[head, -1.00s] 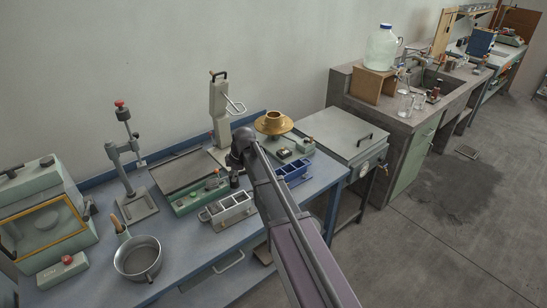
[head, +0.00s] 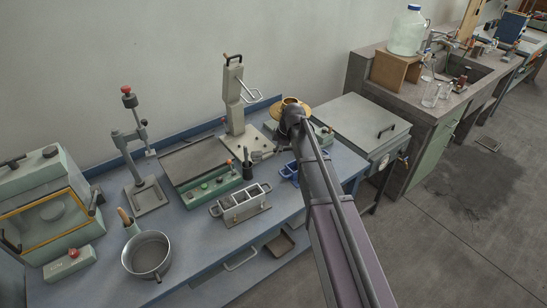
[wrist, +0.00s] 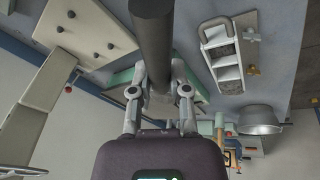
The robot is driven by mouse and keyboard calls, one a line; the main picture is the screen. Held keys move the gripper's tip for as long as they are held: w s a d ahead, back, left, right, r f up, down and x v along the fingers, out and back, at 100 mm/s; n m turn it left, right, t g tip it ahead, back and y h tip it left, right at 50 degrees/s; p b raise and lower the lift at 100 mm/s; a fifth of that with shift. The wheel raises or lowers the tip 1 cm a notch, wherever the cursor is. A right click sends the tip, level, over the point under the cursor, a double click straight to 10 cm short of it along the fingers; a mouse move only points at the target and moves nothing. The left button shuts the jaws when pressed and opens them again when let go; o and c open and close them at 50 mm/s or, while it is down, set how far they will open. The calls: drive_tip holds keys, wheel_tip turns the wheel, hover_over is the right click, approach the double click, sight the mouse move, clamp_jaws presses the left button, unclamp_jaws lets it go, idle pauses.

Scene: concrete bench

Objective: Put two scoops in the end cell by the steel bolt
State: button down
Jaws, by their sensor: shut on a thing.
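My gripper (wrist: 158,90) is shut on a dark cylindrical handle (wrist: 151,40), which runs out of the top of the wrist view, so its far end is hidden. In the head view my arm hides the gripper; the arm's end is in front of the brass bowl (head: 307,104) and covers part of it. A steel mould with a row of open cells (head: 241,203) stands on the bench, left of and nearer than the arm's end. It also shows in the wrist view (wrist: 222,58). I cannot make out the steel bolt or the cells' contents clearly.
A blue mould (head: 289,171) stands beside my arm, partly hidden. A green tray unit (head: 215,187), a tall press (head: 233,95) and a saucepan (head: 148,258) share the bench (head: 196,235). A grey lidded box (head: 362,125) stands to the right.

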drive_tip(key=shift+s, duration=0.1)
drive_tip(key=shift+s+a+r+n+g+y, duration=0.15)
drive_tip(key=shift+s+a+n+g, duration=0.25)
drive_tip(key=shift+s+n, duration=0.55)
drive_tip(key=shift+s+a+f+n+g+y, duration=0.1)
drive_tip(key=shift+s+a+n+g+y, duration=0.25)
drive_tip(key=shift+s+n, duration=0.55)
drive_tip(key=shift+s+a+r+n+g+y, duration=0.1)
drive_tip(key=shift+s+a+n+g, duration=0.3)
drive_tip(key=shift+n, duration=0.85)
drive_tip(key=shift+s+a+t, duration=0.15)
drive_tip(key=shift+s+t, duration=0.1)
drive_tip(key=shift+t, duration=0.1)
drive_tip(key=s+a+t+h+b, duration=0.1)
drive_tip(key=a+t+h, duration=0.1)
drive_tip(key=h, duration=0.2)
drive_tip(key=s+a+r+n+t+h, duration=0.1)
drive_tip(key=s+a+t+h, duration=0.1)
drive_tip(key=h, duration=0.3)
drive_tip(key=shift+a+r+t+h+b, duration=0.25)
drive_tip(key=shift+a+t+h+b, duration=0.1)
drive_tip(key=shift+a+t, duration=0.3)
drive_tip(key=shift+w+d, duration=0.1)
drive_tip(key=shift+d, duration=0.05)
